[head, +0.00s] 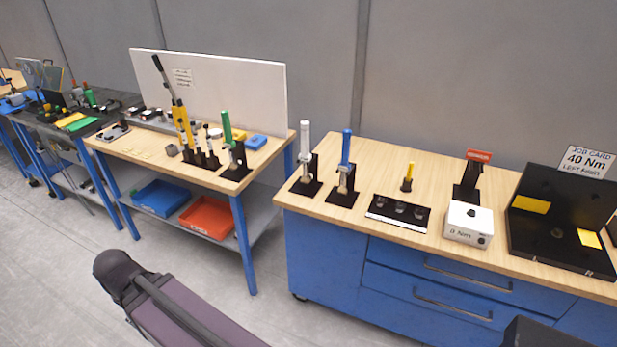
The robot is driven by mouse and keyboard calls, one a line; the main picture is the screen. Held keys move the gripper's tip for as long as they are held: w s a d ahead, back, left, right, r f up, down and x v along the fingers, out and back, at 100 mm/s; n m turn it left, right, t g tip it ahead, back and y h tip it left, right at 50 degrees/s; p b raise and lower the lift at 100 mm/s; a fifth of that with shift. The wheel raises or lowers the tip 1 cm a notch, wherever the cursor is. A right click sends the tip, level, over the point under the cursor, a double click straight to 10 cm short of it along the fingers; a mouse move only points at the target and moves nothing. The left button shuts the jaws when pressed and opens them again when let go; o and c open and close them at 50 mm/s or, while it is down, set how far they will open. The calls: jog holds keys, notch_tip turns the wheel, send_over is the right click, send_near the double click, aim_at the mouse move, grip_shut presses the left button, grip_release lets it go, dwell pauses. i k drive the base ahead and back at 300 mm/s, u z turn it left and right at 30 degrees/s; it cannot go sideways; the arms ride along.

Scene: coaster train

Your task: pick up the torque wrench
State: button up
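Several upright tools that look like wrenches stand in black holders; I cannot tell for sure which one is the torque wrench. A white-handled tool (305,145) and a blue-handled tool (345,150) stand at the left end of the right bench. A green-handled tool (227,131) stands at the right end of the middle bench. A long yellow-and-black tool (178,108) leans upright there, left of the green one. Part of my arm crosses the bottom of the view, clear of all these tools. My gripper is not in view.
Blue (160,196) and red (208,217) bins sit under the middle bench. A gap separates the benches.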

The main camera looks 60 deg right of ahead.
aim_at(305, 156)
jog(key=u, duration=0.1)
jog(key=k, duration=1.35)
jog(key=z, duration=2)
jog(key=i, duration=0.95)
